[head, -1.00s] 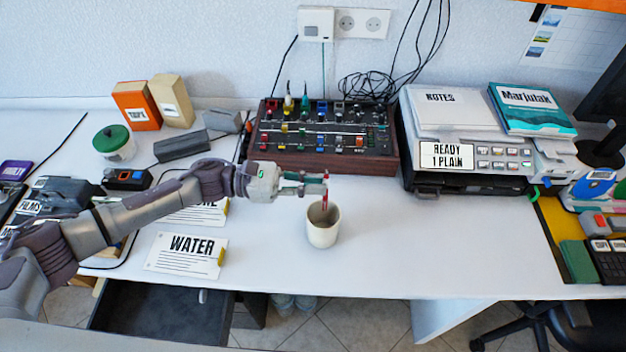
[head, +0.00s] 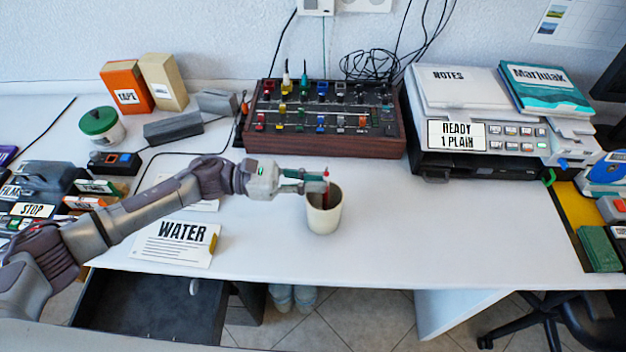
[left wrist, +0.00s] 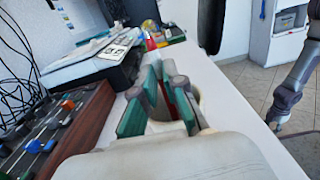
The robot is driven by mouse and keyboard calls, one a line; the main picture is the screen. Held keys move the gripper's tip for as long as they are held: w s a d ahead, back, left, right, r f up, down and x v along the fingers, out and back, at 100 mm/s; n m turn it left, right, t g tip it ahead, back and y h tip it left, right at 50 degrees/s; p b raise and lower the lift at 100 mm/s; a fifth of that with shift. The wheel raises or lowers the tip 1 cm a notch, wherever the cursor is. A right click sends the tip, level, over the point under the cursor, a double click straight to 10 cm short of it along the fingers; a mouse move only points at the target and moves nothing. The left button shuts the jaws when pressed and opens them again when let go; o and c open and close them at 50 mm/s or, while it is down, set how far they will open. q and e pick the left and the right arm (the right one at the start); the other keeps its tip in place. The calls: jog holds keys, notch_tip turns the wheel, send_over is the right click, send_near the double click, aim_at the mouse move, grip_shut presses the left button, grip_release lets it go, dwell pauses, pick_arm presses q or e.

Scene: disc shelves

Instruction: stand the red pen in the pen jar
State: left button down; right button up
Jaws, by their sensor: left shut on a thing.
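My left gripper (head: 322,181) is shut on the red pen (head: 326,189), holding it roughly upright. The pen's lower part is within the mouth of the pen jar (head: 324,218), a plain off-white cup upright on the white desk. The jar's wall hides the pen's lower end, so I cannot tell whether it touches the bottom. In the left wrist view the pen (left wrist: 150,43) shows beyond and between the green-padded fingers, and part of the jar's rim is behind them. An arm, likely my right one, is at the right of that view; its gripper is too small to read.
The mixer (head: 325,120) is behind the jar, and the printer (head: 480,150) with notes and a book is at the right. The WATER card (head: 175,243) lies at the left. The desk right of the jar is clear.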

pick_arm(q)
jog(key=c, duration=1.2)
grip_release()
jog(key=a, duration=1.2)
